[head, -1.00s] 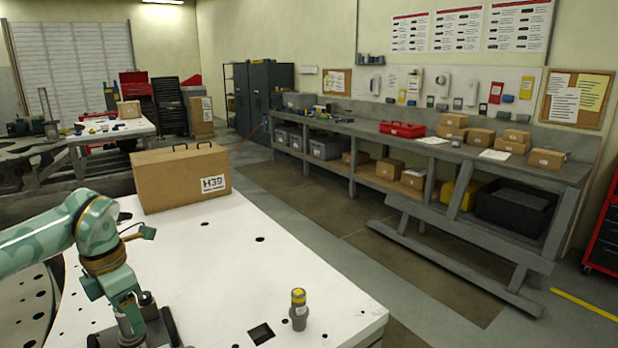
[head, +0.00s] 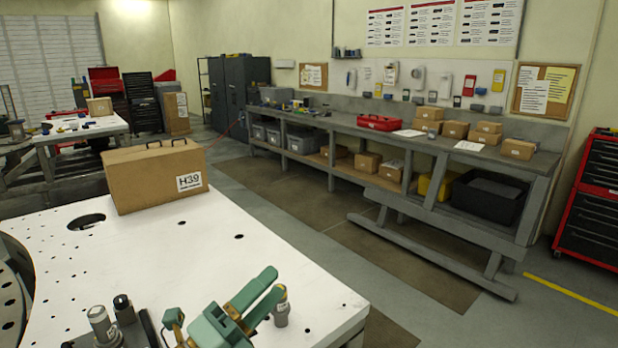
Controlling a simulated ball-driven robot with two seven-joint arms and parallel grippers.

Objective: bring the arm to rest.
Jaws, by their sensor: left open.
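My left gripper (head: 277,281) is at the bottom middle of the head view, over the white plate (head: 150,250). Its two green fingers point up and to the right, parted and with nothing seen between them. A grey upright post (head: 282,312) stands on the plate just behind the fingers, which overlap its upper part in the view. I cannot tell whether they touch it. My right gripper is not in view.
A cardboard case marked H39 (head: 155,180) stands at the plate's back edge. A grey cylinder (head: 100,325) and a black-topped one (head: 124,308) stand at the lower left. The plate's middle is clear. A long workbench (head: 350,130) runs along the right wall.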

